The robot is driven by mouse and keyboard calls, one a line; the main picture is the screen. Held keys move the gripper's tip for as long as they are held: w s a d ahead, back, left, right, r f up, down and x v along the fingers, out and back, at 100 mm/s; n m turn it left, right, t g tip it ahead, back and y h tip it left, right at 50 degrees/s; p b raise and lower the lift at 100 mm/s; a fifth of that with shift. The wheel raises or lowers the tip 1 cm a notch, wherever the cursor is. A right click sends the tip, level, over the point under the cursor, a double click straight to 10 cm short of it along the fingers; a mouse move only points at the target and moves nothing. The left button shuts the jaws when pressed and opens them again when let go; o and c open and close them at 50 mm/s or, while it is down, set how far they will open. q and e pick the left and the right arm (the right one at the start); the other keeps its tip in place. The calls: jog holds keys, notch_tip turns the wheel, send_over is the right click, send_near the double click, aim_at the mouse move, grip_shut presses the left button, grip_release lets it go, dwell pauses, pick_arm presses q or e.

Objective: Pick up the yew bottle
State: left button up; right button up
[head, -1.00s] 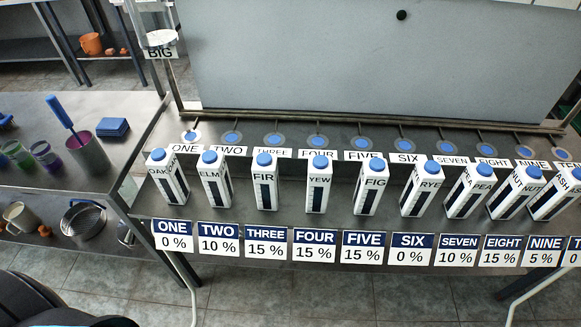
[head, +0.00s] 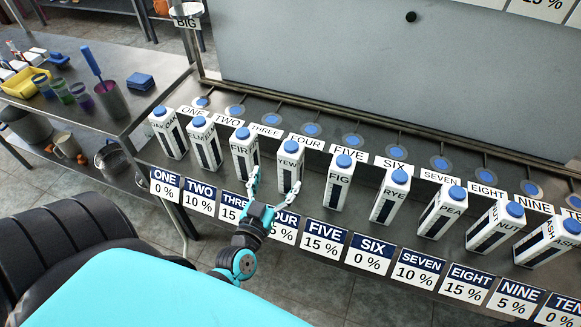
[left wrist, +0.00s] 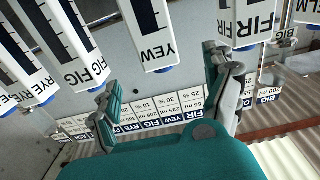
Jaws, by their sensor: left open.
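The yew bottle (head: 290,166) is a white carton with a blue cap and a dark strip, standing upright in the row on the steel bench, between the fir bottle (head: 243,156) and the fig bottle (head: 340,183). My left gripper (head: 275,182) is open, low at its front, one finger toward the fir side and the other toward the fig side. In the left wrist view, the yew bottle (left wrist: 150,34) shows upside down beyond the open fingers (left wrist: 161,68), with a gap between. Contact is not visible there. My right gripper is not in view.
Neighbouring bottles stand close on both sides, including the elm bottle (head: 204,144) and the rye bottle (head: 390,196). Percentage cards such as card five (head: 324,240) line the bench's front edge. A grey panel (head: 400,80) rises behind. A side table with a yellow bin (head: 27,82) is left.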

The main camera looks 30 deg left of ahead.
aim_at(291, 153)
pick_arm(q)
jog(key=p+x, duration=0.1)
jog(key=x, duration=0.9)
jog(key=shift+w+d+f, duration=0.1)
jog(key=shift+w+f, duration=0.1)
jog(key=shift+w, duration=0.2)
jog(key=shift+s, duration=0.1)
jog(key=shift+c, duration=0.3)
jog(key=c, duration=1.4)
jog(key=shift+r, duration=0.15)
